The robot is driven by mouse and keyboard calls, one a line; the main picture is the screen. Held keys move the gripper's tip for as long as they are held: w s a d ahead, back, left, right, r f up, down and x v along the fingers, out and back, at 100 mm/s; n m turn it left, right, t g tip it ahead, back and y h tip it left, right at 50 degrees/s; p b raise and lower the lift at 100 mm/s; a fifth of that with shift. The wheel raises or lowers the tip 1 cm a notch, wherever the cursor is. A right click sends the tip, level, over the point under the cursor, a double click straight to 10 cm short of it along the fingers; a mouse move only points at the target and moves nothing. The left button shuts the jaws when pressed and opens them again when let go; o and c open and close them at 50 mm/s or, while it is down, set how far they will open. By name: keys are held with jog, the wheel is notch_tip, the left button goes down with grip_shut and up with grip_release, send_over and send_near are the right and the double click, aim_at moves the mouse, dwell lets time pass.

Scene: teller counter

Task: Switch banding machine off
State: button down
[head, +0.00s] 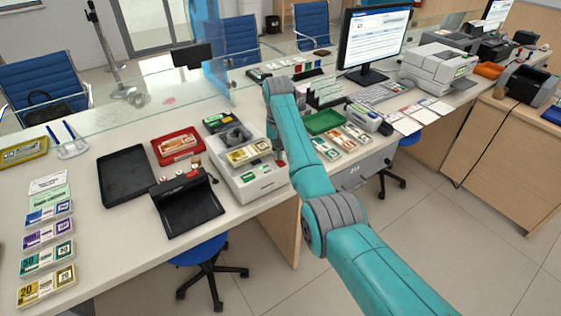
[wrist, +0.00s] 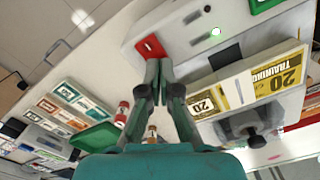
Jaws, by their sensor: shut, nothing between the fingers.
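The banding machine (head: 262,187) is a white box on the counter, with yellow-banded 20 notes (head: 248,153) on it. In the wrist view its white panel (wrist: 175,25) carries a red switch (wrist: 150,47), a lit green lamp (wrist: 215,32) and part of a green button (wrist: 264,4). My gripper (wrist: 158,68) is shut and empty. Its fingertips are right beside the red switch in the wrist view; I cannot tell whether they touch it. In the head view my arm reaches over the machine's right side and hides part of it.
A red tray (head: 178,146), a black tray (head: 127,177) and a black stand (head: 187,205) lie left of the machine. A green tray (head: 323,122) and note bundles lie to its right. A glass screen (head: 160,91) runs behind.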

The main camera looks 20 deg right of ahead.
jog(key=shift+f, duration=0.45)
jog(key=shift+r, duration=3.5)
jog(key=shift+s, duration=0.1)
